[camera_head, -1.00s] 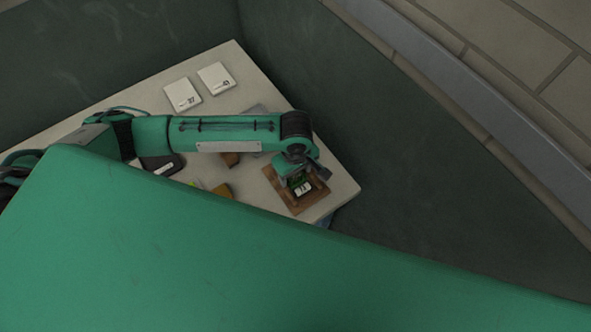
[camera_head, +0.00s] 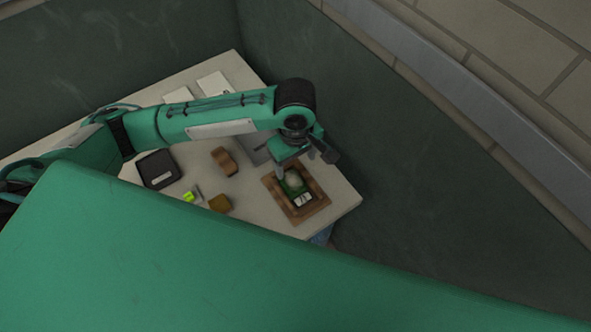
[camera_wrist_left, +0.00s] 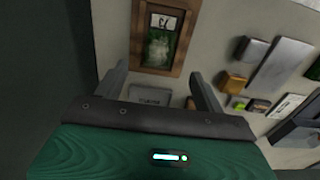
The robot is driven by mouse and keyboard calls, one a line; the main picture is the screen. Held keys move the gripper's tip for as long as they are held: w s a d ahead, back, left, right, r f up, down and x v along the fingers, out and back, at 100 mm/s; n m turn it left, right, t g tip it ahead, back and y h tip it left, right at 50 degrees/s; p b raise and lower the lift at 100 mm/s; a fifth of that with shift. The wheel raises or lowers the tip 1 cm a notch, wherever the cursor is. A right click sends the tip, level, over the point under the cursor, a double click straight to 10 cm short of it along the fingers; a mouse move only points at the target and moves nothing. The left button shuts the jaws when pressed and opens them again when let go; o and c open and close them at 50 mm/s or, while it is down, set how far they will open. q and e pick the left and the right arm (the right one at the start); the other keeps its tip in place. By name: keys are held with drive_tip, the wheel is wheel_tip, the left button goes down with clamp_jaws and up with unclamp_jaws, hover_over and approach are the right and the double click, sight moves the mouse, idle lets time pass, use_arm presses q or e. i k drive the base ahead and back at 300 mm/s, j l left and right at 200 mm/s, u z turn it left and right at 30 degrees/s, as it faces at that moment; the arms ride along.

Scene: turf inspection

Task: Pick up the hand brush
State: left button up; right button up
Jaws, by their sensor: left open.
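A brown, waisted block (camera_head: 223,160) lies near the middle of the table in the head view. It may be the hand brush, but its bristles cannot be made out. In the left wrist view, a small brown part (camera_wrist_left: 190,103) shows beside the right-hand finger, mostly hidden. My left gripper (camera_head: 296,163) is open and empty, to the right of the waisted block and over the upper part of a wooden tray (camera_head: 321,206). In the wrist view its two fingers (camera_wrist_left: 160,85) stand wide apart. My right gripper is not in view.
The tray holds a green patch with a white label. A black case (camera_head: 158,170), a yellow-green item (camera_head: 189,197) and a tan block (camera_head: 220,203) lie left of it. White cards (camera_head: 215,83) lie at the back. Dark walls border the table; my green body hides the front.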

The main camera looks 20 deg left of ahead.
sight(220, 156)
drive_tip(key=k, duration=1.5)
